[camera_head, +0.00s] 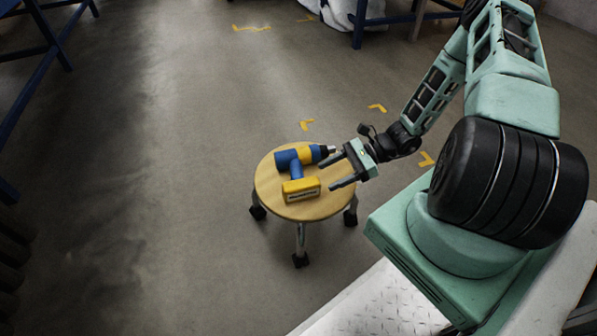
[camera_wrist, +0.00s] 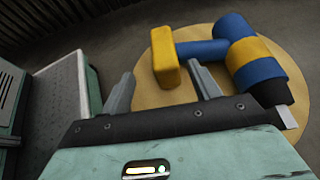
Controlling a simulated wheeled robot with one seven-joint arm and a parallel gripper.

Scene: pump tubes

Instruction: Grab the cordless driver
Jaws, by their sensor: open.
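The cordless driver (camera_head: 296,169) is blue and yellow and lies on its side on a round wooden stool (camera_head: 325,207). Its yellow battery block (camera_head: 301,190) faces the front of the stool, and its dark chuck points right. My gripper (camera_head: 331,173) is open and empty at the right edge of the stool, its fingers pointing left toward the driver.
The stool stands on castered legs on a grey concrete floor (camera_head: 180,200) with yellow corner marks (camera_head: 307,124). Blue-framed benches (camera_head: 38,70) stand at the left and back. The floor left of the stool is clear.

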